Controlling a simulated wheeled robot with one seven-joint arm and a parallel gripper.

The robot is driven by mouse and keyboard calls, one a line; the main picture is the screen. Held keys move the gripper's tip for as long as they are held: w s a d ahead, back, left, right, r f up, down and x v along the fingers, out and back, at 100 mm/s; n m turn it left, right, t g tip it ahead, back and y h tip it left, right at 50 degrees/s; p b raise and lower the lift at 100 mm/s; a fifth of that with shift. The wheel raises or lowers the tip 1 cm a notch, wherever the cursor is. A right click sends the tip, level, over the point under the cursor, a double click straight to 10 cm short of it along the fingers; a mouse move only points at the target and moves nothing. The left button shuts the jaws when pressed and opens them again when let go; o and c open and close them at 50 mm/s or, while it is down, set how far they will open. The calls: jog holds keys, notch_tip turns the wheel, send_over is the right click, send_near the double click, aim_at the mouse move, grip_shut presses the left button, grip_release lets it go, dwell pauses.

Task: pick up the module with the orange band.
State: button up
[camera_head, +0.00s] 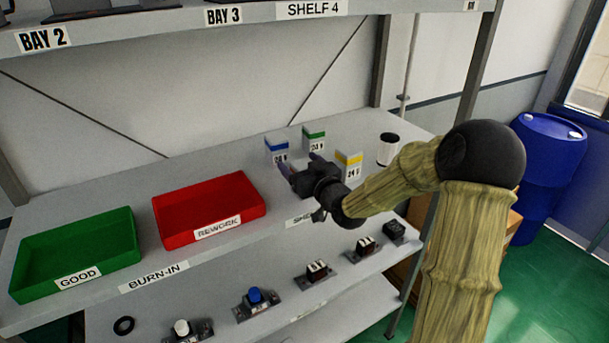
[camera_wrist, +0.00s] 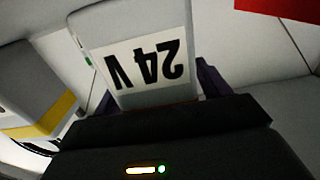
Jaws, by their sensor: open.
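In the wrist view a pale module labelled 24 V (camera_wrist: 135,35) appears upside down, in front of my gripper (camera_wrist: 152,92) and between its purple fingers. A narrow orange-brown strip shows along its edge nearest the gripper, partly hidden by the gripper body. In the head view I cannot make this module out behind my gripper (camera_head: 300,164). My gripper is open among the modules; I cannot tell whether a finger touches one. The yellow-banded module (camera_head: 349,163) stands just right of the gripper and also shows at left in the wrist view (camera_wrist: 30,100).
A blue-banded module (camera_head: 277,150) and a green-banded module (camera_head: 313,139) stand behind the gripper. A red REWORK tray (camera_head: 216,231) and a green GOOD tray (camera_head: 78,281) are left. Several parts sit on the lower shelf.

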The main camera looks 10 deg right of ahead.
jog(key=shift+s+r, duration=0.1)
jog(key=shift+s, duration=0.15)
jog(key=shift+w+a, duration=0.1)
jog(key=shift+w, duration=0.05)
jog(key=c, duration=1.2)
jog(key=shift+r+b, duration=0.3)
jog(key=shift+r, duration=0.15)
notch_tip(320, 180, up, 9)
jog(key=shift+r+b, duration=0.1)
jog(key=shift+b, duration=0.95)
